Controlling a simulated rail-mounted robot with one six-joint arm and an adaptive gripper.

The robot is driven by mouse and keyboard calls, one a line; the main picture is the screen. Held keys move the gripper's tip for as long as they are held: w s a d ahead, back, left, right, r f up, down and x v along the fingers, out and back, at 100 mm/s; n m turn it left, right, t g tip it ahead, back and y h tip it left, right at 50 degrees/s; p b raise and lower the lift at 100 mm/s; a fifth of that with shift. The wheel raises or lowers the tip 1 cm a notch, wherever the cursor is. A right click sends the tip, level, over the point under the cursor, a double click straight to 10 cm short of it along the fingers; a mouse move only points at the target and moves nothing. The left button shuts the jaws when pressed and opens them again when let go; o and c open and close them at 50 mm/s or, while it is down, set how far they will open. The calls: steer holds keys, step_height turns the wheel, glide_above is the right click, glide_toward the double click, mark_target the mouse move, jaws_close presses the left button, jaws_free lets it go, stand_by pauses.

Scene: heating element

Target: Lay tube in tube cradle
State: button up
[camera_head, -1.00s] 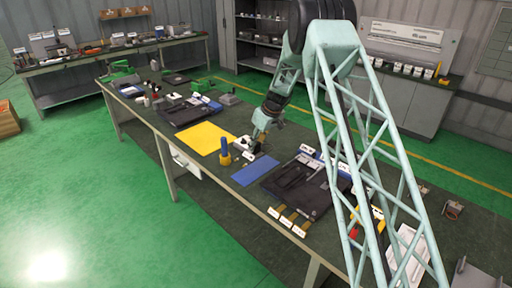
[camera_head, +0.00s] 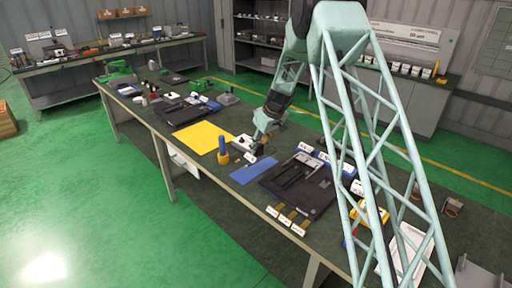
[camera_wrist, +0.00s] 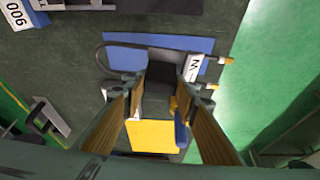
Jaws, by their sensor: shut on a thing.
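My gripper (camera_wrist: 162,90) points down at the bench; in the head view it (camera_head: 258,147) is low beside the blue mat. A thin dark U-shaped tube (camera_wrist: 135,45) with yellow-gold ends spans the fingertips in the wrist view. One leg runs at the fingertips and the other above them, with the bend at left. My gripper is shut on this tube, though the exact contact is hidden. A dark block (camera_wrist: 172,76) with a white label (camera_wrist: 194,68) lies between the fingertips, apparently the tube cradle. Whether the tube touches it I cannot tell.
A blue mat (camera_head: 250,170) lies below the block and a yellow mat (camera_head: 200,138) to its left. A blue-and-yellow upright tool (camera_head: 223,152) stands close beside my gripper. A black tray (camera_head: 285,190) lies to the right. The bench's front edge is near.

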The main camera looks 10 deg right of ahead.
steer(key=s+d+m+b, duration=0.2)
steer(key=s+b, duration=0.1)
steer(key=s, duration=0.6)
steer(key=s+d+m+h+b, duration=0.1)
steer(key=s+d+b, duration=0.1)
steer(key=s, duration=0.7)
steer(key=s+d+m+h+b, duration=0.1)
steer(key=s+m+b, duration=0.1)
steer(key=s, duration=0.8)
steer(key=shift+d+m+t+b, duration=0.3)
steer(key=shift+d+t+b, duration=0.1)
steer(key=shift+b, duration=0.4)
steer(key=shift+w+a, duration=0.1)
steer(key=shift+a, duration=0.05)
